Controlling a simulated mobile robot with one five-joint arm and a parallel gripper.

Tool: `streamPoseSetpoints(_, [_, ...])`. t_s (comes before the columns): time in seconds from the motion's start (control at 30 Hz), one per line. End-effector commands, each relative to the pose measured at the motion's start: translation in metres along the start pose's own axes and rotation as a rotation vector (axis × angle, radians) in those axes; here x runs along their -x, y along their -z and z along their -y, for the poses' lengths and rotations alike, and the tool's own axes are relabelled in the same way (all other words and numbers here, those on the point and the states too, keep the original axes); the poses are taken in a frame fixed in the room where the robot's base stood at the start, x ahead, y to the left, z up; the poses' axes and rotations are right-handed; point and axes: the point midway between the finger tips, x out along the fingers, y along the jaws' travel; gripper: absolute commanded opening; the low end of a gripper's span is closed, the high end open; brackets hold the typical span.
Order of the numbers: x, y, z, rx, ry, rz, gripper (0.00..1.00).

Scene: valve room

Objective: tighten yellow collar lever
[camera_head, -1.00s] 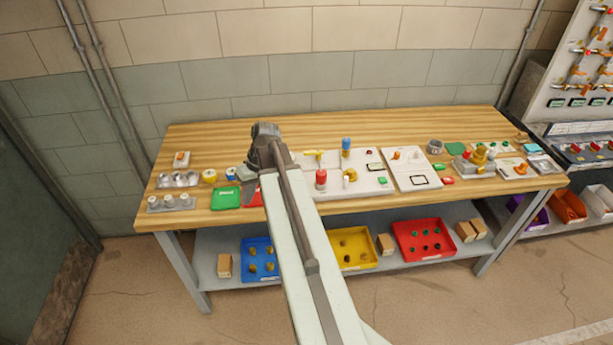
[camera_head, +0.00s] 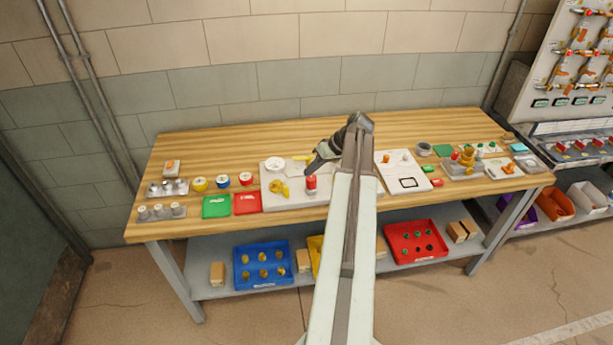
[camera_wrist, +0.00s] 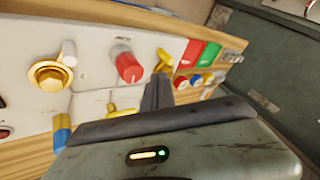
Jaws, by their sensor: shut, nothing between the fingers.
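A white panel (camera_head: 268,203) on the bench carries two yellow handle-like parts. One yellow part (camera_head: 280,187) is near its left front and also shows in the wrist view (camera_wrist: 163,60). The other yellow part (camera_head: 303,158) is further back, partly covered by my gripper, and also shows in the wrist view (camera_wrist: 120,112). I cannot tell which is the collar lever. A red cylinder (camera_head: 311,183) stands on the panel; it shows in the wrist view (camera_wrist: 128,66). My gripper (camera_head: 312,168) is shut and empty, over the panel beside the red cylinder. Its dark fingers (camera_wrist: 158,88) show in the wrist view.
A gold hex part (camera_wrist: 48,75) with a white peg and a blue-and-yellow cylinder (camera_wrist: 62,135) are close by on the panel. Green (camera_head: 216,206) and red (camera_head: 247,203) trays lie left, another white panel (camera_head: 395,185) right. Bare wood lies behind.

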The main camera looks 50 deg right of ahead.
Motion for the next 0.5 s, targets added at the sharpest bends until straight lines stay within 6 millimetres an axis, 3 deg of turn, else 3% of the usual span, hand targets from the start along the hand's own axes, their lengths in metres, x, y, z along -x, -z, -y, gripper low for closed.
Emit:
streamPoseSetpoints(0.3, [-0.066, -0.004, -0.004, 0.000, 0.001, 0.001, 0.00])
streamPoseSetpoints(0.5, [-0.089, -0.002, -0.002, -0.001, 0.000, 0.001, 0.00])
